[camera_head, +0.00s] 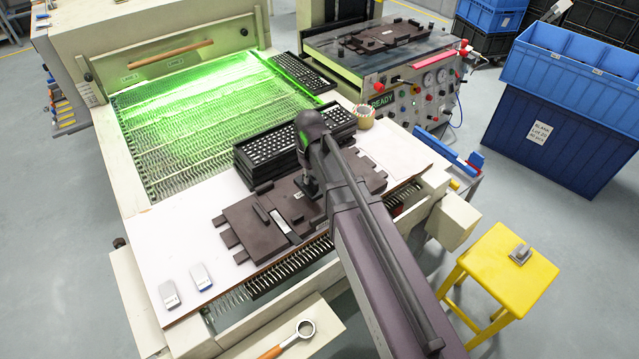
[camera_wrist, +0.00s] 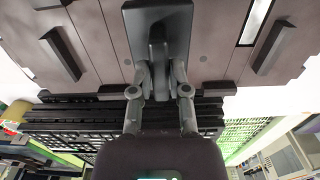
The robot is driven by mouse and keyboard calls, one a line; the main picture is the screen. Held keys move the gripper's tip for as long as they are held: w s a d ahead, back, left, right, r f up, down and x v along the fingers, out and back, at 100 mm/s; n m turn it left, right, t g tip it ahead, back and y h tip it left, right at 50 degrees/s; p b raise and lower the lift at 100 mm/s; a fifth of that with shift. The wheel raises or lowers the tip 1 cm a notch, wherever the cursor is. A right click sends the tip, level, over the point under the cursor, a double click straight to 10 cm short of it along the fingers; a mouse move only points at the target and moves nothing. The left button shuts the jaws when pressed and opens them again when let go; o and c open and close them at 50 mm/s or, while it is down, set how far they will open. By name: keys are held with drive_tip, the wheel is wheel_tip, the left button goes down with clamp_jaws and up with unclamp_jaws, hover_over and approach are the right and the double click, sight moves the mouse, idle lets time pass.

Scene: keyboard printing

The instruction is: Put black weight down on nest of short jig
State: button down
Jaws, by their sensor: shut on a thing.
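A dark brown jig (camera_head: 248,222) lies on the white tabletop in front of the stacked keyboards; it also shows in the wrist view (camera_wrist: 100,40). A similar brown jig (camera_head: 385,37) sits on the printing machine at the back. I cannot tell from its shape which one is the short jig. My gripper (camera_wrist: 158,88) is shut on the black weight (camera_wrist: 178,20), which has a raised grip bar on a flat base. The weight is over the middle of the near jig.
Black keyboards (camera_head: 270,150) are stacked just behind the near jig, with a tape roll (camera_head: 364,117) beside them. Two small light blocks (camera_head: 170,294) lie at the table's front left. A yellow stool (camera_head: 492,268) holds a small grey object (camera_head: 520,254).

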drive_tip(key=shift+w+a, duration=0.5)
drive_tip(key=shift+a, duration=0.05)
drive_tip(key=shift+w+a, duration=0.25)
drive_tip(key=shift+w, duration=0.1)
drive_tip(key=shift+w+a+f+b, duration=0.1)
drive_tip(key=shift+a+f+b, duration=0.1)
drive_tip(key=shift+f+b, duration=1.65)
drive_tip(key=shift+f, duration=0.15)
drive_tip(key=c, duration=0.6)
unclamp_jaws()
drive_tip(key=shift+r, duration=0.2)
wheel_tip(320, 180, up, 12)
drive_tip(key=p, duration=1.2)
